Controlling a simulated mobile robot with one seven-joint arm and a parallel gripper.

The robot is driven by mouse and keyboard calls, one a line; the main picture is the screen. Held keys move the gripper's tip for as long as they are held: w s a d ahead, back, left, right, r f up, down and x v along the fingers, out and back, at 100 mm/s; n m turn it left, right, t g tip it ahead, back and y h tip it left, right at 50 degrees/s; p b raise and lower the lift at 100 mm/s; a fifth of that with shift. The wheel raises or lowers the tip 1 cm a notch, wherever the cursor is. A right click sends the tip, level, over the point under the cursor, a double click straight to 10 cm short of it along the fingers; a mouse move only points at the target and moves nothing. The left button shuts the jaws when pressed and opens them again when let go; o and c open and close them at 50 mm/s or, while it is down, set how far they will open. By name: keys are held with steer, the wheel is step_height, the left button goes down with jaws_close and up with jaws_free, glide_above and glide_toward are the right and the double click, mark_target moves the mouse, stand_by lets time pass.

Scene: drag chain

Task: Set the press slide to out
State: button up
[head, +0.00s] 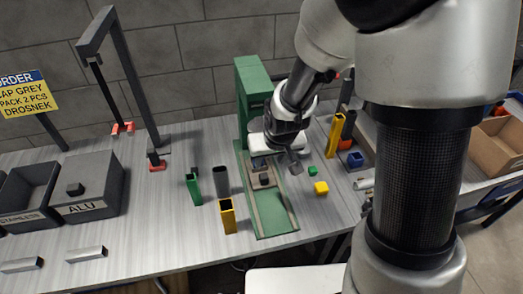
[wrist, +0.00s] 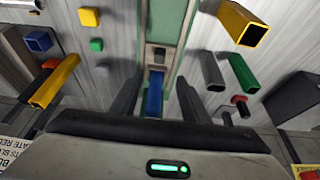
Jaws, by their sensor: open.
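The green press (head: 250,90) stands at the back middle of the table, with a long green bed (head: 272,222) between pale rails running toward me. The press slide (head: 262,172), a greyish plate with a dark block on it, sits in the bed's back half, just in front of the press frame. My gripper (head: 292,165) is open, over the right side of the slide in the head view. In the wrist view my two fingers (wrist: 157,80) straddle the bed, apart. The slide (wrist: 158,60) shows beyond them and a blue strip (wrist: 154,96) lies between them. Contact cannot be told.
Yellow (head: 228,216), green (head: 194,189) and dark grey (head: 221,181) tubes stand left of the bed. A yellow block (head: 321,188) and green cube (head: 313,171) lie right of it. Bins (head: 90,182) stand at left. The bed's front is clear.

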mark_target(264, 177)
steer(key=x, duration=1.7)
steer(key=shift+s, duration=0.15)
jaws_close()
